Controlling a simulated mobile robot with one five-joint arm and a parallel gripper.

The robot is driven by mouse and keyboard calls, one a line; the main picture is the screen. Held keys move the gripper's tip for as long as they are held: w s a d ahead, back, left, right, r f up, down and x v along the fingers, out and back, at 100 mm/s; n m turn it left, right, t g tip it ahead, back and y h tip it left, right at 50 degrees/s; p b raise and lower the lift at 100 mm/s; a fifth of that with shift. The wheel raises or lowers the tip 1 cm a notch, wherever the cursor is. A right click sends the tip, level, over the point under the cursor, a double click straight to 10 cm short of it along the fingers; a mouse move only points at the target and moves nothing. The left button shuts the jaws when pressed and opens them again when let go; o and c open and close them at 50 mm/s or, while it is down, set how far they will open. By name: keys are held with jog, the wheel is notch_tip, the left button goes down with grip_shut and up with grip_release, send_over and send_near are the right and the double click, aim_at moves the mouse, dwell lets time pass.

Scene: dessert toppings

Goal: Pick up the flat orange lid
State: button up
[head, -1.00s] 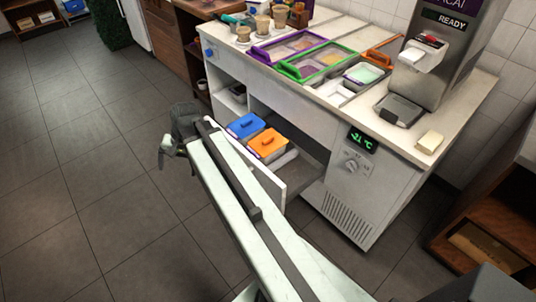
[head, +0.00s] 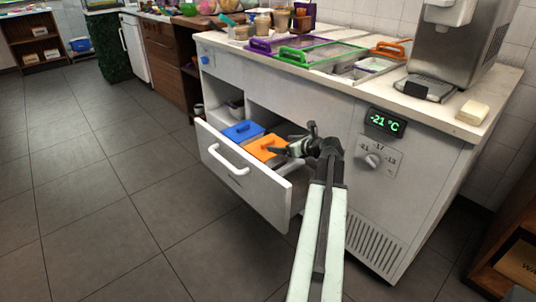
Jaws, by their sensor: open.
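The flat orange lid (head: 261,147) sits on a container inside the pulled-out drawer (head: 238,177), beside a container with a blue lid (head: 243,131). My gripper (head: 276,150) is open at the right side of the orange lid. Its fingers appear over or against the lid's right part. I cannot tell whether they touch its handle. The far part of the drawer is partly hidden by my arm.
The white counter (head: 440,105) above the drawer holds topping pans, one with a green frame (head: 318,55), and a dispenser machine (head: 458,40). A dial and a display (head: 386,122) are right of the drawer. The tiled floor (head: 110,200) at left is clear.

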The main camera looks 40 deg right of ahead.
aim_at(269, 142)
jog(key=b+x, duration=0.3)
jog(key=x, duration=0.4)
jog(key=shift+w+f, duration=0.25)
jog(key=shift+f, duration=0.05)
jog(key=shift+r, duration=0.1)
jog(key=c, duration=1.5)
